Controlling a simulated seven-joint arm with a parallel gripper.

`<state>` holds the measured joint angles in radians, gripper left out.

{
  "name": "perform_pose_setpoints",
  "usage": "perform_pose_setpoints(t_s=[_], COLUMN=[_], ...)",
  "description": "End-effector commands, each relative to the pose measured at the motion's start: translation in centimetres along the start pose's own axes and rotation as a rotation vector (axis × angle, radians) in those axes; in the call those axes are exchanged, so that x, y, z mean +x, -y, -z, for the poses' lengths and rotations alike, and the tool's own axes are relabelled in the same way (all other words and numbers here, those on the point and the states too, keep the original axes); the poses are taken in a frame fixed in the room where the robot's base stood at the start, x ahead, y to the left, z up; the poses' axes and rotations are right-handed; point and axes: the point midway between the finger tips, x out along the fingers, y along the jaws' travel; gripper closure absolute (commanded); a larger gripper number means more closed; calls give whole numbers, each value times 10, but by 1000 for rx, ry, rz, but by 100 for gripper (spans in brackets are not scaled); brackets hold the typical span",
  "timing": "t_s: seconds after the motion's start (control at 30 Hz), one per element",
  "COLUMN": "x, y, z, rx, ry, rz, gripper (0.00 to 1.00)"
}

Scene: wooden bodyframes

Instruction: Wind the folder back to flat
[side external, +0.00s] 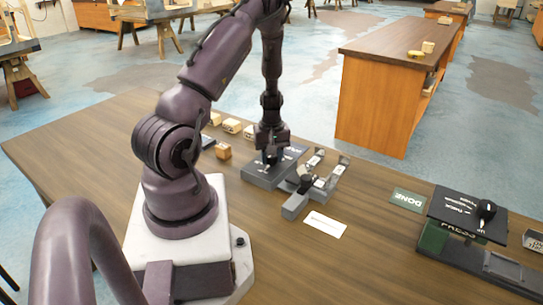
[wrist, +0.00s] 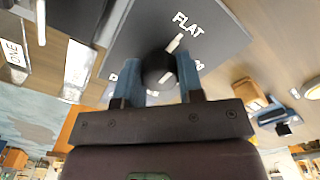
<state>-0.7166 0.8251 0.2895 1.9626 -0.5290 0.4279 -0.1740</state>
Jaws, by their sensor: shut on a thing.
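The folder's grey control box (side external: 262,178) stands on the table under my gripper (side external: 271,157). Its dark top panel (wrist: 225,45) fills the upper middle of the wrist view, with the word FLAT at the top and other labels partly hidden at the sides. A dark round knob (wrist: 158,68) sits on the panel. My gripper (wrist: 160,80) is shut on the knob, with one blue finger on each side. A white line beside the knob points up and right, toward FLAT. The folder's grey frame with metal arms (side external: 318,180) is right of the box; its exact fold angle is unclear.
A green DONE plate (side external: 408,199) and a press (side external: 465,218) with a black knob are to the right. Several small wooden blocks (side external: 232,126) sit behind and left of the box. The front table is mostly clear.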

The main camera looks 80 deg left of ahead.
Motion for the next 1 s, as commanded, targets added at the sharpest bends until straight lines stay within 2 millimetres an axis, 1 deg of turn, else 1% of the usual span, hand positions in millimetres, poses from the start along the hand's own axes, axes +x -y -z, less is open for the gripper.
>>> perform_pose_setpoints(t_s=[0.4, 0.43, 0.47, 0.5, 0.53, 0.83, 0.93, 1.0], x=[0, 0, 0, 0, 0, -2, -12, -24], y=[0, 0, 0, 0, 0, 0, 0, -1], z=[0, 0, 0, 0, 0, 0, 1, 0], rx=[-11, -11, -10, -10, -10, -7, -7, -6], ry=[1, 1, 1, 1, 1, 0, -2, -4], rz=[-1, -1, -1, 0, 0, -1, -2, -4], gripper=[89, 58, 51, 42, 40, 40, 40, 40])
